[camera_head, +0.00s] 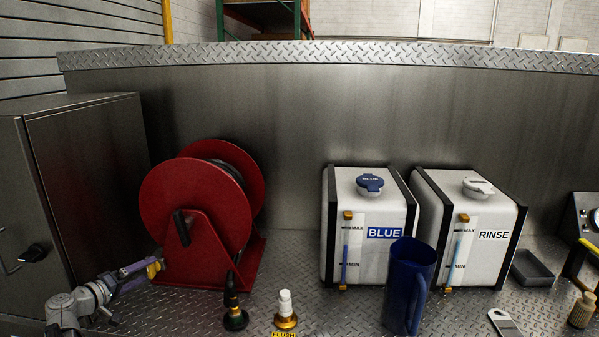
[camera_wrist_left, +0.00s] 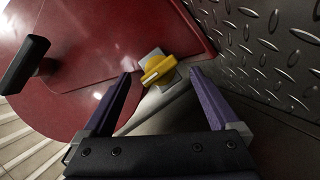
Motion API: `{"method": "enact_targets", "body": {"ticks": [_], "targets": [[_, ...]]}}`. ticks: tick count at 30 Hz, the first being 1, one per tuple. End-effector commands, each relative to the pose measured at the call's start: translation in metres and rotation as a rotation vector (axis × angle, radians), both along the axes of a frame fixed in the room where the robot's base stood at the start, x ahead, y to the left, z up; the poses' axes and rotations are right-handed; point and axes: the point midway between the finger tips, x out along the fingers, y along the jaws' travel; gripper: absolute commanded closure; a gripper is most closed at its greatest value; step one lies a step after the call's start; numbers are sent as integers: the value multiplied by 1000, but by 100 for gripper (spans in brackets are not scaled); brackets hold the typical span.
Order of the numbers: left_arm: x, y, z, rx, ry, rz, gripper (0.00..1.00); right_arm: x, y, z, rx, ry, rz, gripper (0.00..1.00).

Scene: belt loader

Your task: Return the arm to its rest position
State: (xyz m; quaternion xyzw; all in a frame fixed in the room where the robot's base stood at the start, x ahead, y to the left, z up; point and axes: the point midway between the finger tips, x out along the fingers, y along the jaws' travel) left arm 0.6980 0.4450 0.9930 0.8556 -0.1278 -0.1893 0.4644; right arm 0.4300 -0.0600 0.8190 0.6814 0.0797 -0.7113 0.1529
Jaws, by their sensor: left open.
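My left gripper (camera_head: 141,272) is at the lower left in the head view, beside the base of the red hose reel (camera_head: 180,205). In the left wrist view its two purple fingers (camera_wrist_left: 162,82) are spread apart. A yellow knob (camera_wrist_left: 158,70) on a light square plate lies just ahead of and between the fingertips; it also shows in the head view (camera_head: 154,269). I see no finger closed on it. The left arm (camera_head: 75,305) reaches in from the lower left corner. My right gripper is not in view.
A dark metal cabinet (camera_head: 90,170) stands at left. The BLUE tank (camera_head: 375,250), RINSE tank (camera_head: 480,260) and blue jug (camera_head: 405,285) stand further right.

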Motion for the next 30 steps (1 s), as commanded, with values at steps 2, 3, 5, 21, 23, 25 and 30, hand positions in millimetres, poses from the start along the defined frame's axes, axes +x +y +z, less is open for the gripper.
{"method": "enact_targets", "body": {"ticks": [2,3,5,21,23,25,30], "targets": [[-1,-3,8,108,-8,0,5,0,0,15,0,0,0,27],[-2,-4,8,164,-12,-1,5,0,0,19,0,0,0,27],[-2,-5,8,250,-19,-1,5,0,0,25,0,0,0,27],[-2,-13,7,918,-73,0,5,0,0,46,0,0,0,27],[-2,-13,7,953,-75,1,5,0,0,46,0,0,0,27],[-2,-13,7,981,-77,0,5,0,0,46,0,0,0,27],[-1,-13,7,1004,-78,0,5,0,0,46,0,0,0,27]]}}
